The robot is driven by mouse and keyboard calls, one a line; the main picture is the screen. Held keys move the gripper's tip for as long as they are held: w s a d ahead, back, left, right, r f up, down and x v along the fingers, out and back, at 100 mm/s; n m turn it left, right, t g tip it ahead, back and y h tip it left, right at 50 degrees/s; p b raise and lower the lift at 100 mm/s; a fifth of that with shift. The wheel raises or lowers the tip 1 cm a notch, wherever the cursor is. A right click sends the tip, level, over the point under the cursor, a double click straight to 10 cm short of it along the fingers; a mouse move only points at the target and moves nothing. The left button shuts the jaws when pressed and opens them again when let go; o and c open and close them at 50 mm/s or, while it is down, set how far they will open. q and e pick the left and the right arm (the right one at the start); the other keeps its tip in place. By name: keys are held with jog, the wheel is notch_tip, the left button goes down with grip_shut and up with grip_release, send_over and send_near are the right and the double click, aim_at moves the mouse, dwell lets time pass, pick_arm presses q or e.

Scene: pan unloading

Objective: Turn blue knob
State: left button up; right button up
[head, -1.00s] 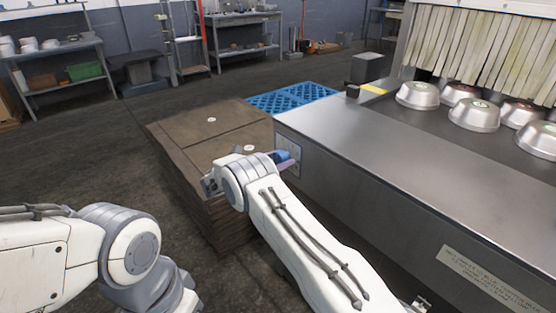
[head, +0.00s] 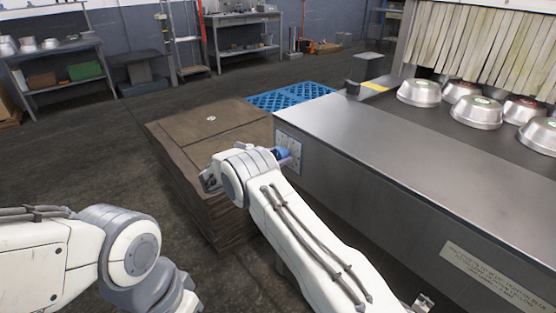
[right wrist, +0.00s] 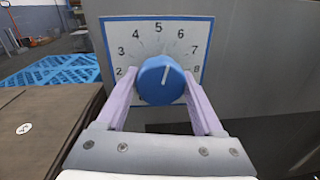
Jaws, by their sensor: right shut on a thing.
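The blue knob (right wrist: 161,80) sits on a white dial plate (right wrist: 190,38) with a blue border and printed numbers. Its white pointer line stands nearly upright, leaning slightly right, toward between 5 and 6. My right gripper (right wrist: 158,88) has one pale purple finger on each side of the knob and is shut on it. In the head view a bit of the blue knob (head: 281,153) shows beyond my right wrist, and the dial plate (head: 291,146) is on the end face of the metal machine. My left arm shows at lower left; its gripper is out of view.
The steel machine (head: 400,165) fills the right side, with several metal pans (head: 419,92) on its belt before a strip curtain (head: 480,45). A brown stack (head: 180,130) stands close left of the dial. A blue pallet (head: 290,95) lies behind it.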

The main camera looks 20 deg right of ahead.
jog(key=m+b, duration=0.2)
jog(key=m, duration=0.1)
jog(key=m+b, duration=0.1)
jog(key=m, duration=0.1)
jog(key=shift+s+f, duration=0.15)
jog(key=shift+f, duration=0.1)
jog(key=shift+r+m+y+b, duration=0.1)
jog(key=shift+m+y+b, duration=0.3)
jog(key=shift+m+b, duration=1.25)
jog(key=o, duration=1.1)
jog(key=shift+o, duration=1.3)
jog(key=shift+r, duration=0.1)
jog(key=v, duration=1)
jog(key=shift+a+p, duration=0.25)
jog(key=shift+p, duration=0.2)
jog(key=shift+s, duration=0.15)
